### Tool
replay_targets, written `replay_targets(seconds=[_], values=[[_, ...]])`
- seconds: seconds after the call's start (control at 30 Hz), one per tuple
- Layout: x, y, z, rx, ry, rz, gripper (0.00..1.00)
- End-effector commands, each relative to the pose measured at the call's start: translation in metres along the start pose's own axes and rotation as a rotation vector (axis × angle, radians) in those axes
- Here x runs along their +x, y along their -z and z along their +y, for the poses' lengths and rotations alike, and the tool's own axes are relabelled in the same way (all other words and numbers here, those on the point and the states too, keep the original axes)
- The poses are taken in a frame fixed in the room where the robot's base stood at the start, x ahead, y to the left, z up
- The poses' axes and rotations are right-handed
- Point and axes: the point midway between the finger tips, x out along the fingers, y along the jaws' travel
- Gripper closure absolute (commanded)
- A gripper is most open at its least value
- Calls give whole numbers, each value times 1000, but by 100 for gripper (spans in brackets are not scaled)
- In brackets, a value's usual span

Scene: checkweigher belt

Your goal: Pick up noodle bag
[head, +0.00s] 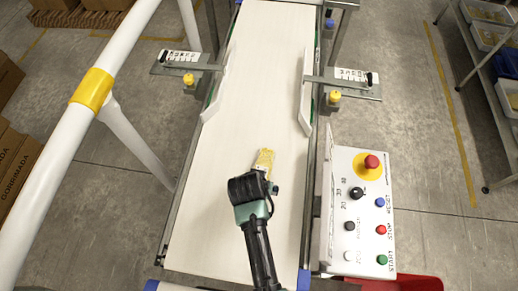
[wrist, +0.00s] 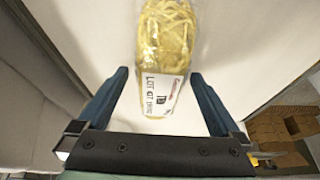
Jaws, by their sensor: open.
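The noodle bag (head: 265,160) is a clear bag of yellow noodles lying on the white belt (head: 265,60), just beyond my gripper in the head view. In the wrist view the noodle bag (wrist: 167,45) shows a white printed label on its near end. My gripper (wrist: 160,105) is open, its two dark blue fingers standing wide apart. The labelled end of the bag lies ahead of and partly between the fingertips, with a gap on each side. In the head view my gripper (head: 262,182) hides the near end of the bag.
White guide rails (head: 307,100) flank the belt, with brackets and yellow knobs on both sides. A control panel (head: 363,215) with a red stop button stands at right. A white post with a yellow band (head: 92,87) rises at left. The belt around the bag is clear.

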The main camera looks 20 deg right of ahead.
Motion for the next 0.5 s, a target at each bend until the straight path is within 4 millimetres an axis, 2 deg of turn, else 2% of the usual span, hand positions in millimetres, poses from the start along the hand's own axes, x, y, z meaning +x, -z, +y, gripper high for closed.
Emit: replay_targets(seconds=[0.13, 0.5], values=[[0, 0, 0, 0, 0, 0, 0], [0, 0, 0, 0, 0, 0, 67]])
